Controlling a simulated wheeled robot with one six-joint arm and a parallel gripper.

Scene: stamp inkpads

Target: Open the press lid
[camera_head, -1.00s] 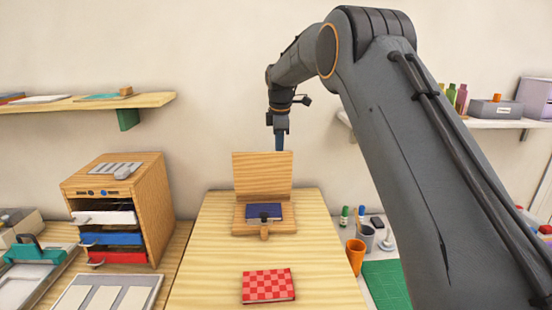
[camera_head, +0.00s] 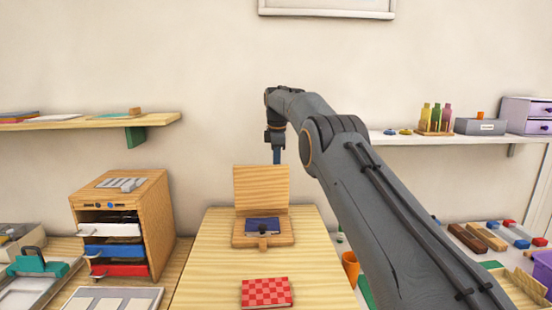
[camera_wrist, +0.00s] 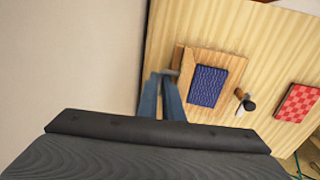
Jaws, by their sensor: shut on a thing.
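The press has a pale wooden base (camera_head: 286,238) on the table, and its wooden lid (camera_head: 261,188) stands upright at the back of the base. A dark blue book (camera_head: 262,224) lies on the base; it also shows in the wrist view (camera_wrist: 208,86). My gripper (camera_head: 277,161) is at the lid's top edge, right of its middle, pointing down. Its blue fingers show in the wrist view (camera_wrist: 165,78), close together and shut on the lid's edge. The exact contact is partly hidden behind the lid.
A red checkered book (camera_head: 266,292) lies on the table in front of the press. A wooden drawer cabinet (camera_head: 155,205) stands to the left and an orange cup (camera_head: 350,268) to the right. Wall shelves flank the press.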

